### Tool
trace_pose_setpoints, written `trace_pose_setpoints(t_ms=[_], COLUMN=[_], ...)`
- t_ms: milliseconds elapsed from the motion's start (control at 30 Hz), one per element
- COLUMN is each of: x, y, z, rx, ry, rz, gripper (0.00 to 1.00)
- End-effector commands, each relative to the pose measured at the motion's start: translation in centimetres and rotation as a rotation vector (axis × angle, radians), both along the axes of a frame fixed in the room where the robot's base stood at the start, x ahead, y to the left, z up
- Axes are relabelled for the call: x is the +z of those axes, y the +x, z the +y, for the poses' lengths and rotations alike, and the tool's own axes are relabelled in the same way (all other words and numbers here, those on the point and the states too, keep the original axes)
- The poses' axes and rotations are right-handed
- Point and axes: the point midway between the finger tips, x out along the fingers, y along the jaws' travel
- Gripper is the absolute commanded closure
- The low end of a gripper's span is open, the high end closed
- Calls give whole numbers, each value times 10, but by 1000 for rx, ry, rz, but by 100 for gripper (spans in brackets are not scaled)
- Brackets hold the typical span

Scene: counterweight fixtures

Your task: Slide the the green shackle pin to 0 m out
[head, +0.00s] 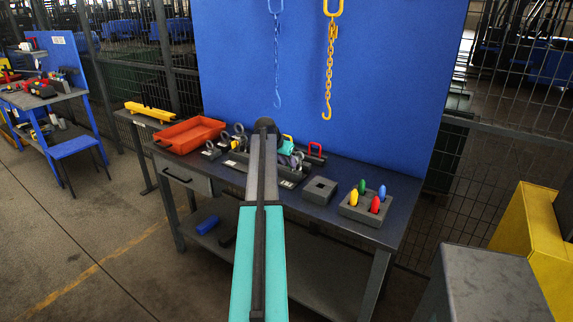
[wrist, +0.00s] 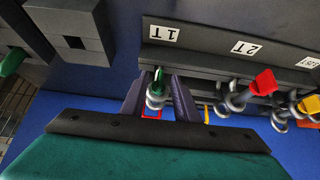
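The green shackle pin (wrist: 159,75) shows in the wrist view at the fixture labelled 1T, with a grey shackle ring (wrist: 155,99) at its near end. My gripper (wrist: 161,82) has its two fingers apart, one on each side of the pin and ring. A narrow gap seems to show on both sides, so I see no firm contact. How far out the pin stands cannot be read. In the head view my gripper (head: 298,159) is over the fixture on the bench, and my arm hides much of it; I cannot make out the green pin there.
A red pin (wrist: 264,82) and a yellow pin (wrist: 308,104) sit beside it at 2T and the neighbouring label. The bench (head: 334,215) also holds an orange tray (head: 190,135), a grey block with a square hole (head: 320,190) and a block of coloured pegs (head: 365,208). Hooks hang behind.

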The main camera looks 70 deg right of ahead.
Motion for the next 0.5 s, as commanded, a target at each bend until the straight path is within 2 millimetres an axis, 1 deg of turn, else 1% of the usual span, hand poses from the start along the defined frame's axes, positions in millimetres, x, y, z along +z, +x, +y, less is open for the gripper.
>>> trace_pose_setpoints(t_ms=[33, 500], x=[4, 30], y=[0, 5], z=[3, 20], rx=[0, 0], ry=[-1, 0], rz=[0, 0], gripper=[72, 72])
